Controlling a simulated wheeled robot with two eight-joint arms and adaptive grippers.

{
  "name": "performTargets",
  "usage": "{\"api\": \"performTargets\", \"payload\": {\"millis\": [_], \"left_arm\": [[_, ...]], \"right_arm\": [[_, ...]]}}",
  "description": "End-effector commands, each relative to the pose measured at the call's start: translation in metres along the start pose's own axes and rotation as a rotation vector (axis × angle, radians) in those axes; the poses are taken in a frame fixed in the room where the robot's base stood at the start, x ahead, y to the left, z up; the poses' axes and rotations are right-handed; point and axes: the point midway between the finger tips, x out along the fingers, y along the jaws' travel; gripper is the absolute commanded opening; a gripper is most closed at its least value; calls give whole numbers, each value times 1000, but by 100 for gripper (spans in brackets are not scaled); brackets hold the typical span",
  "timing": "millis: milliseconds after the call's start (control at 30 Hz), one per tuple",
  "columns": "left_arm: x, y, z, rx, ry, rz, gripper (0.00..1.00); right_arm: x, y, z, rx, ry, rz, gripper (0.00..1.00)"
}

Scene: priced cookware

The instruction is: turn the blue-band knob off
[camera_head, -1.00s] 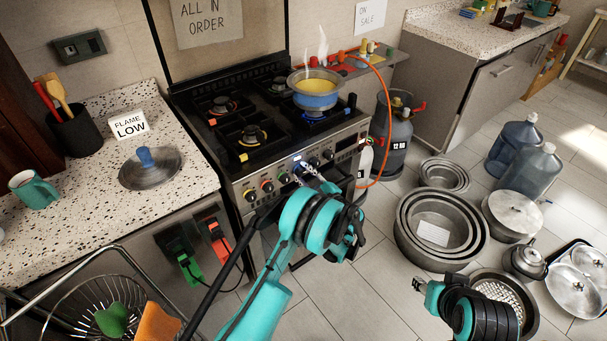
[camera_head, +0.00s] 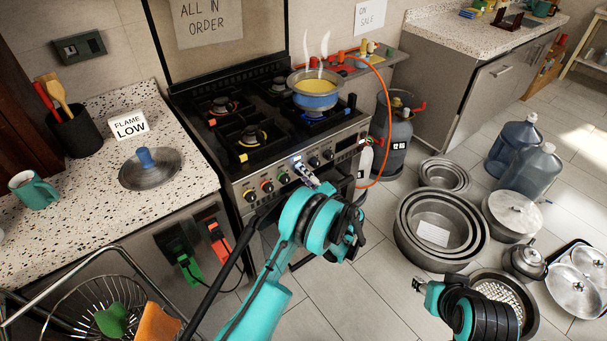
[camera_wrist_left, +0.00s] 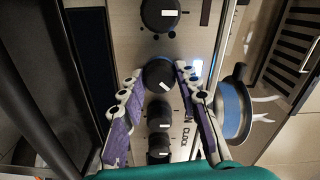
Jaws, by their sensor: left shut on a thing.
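My left gripper (camera_head: 301,170) is at the stove's front panel. In the left wrist view its two fingers (camera_wrist_left: 158,76) are on either side of a dark knob (camera_wrist_left: 157,71) with a bluish rim, shut on it. The knob's white mark points to the lower right in that view. In the head view the gripper hides most of this knob. A blue-banded pot (camera_head: 317,99) with yellow contents steams on the stove (camera_head: 243,172). My right gripper (camera_head: 421,286) hangs low over the floor, away from the stove; its finger opening is unclear.
A lit display (camera_head: 297,158) is close by. Nested pans (camera_head: 406,238) and a gas cylinder (camera_head: 397,140) stand right of the stove.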

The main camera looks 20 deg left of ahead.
Motion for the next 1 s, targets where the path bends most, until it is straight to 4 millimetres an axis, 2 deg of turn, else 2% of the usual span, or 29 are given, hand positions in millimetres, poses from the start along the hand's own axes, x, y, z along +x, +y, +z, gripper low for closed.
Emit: {"api": "performTargets", "payload": {"millis": [600,1000], "left_arm": [[0,0,1,-552,-1,2,3],[0,0,1,-740,-2,2,3]], "right_arm": [[0,0,0,0,0,0,40],[0,0,0,0,0,0,40]]}}
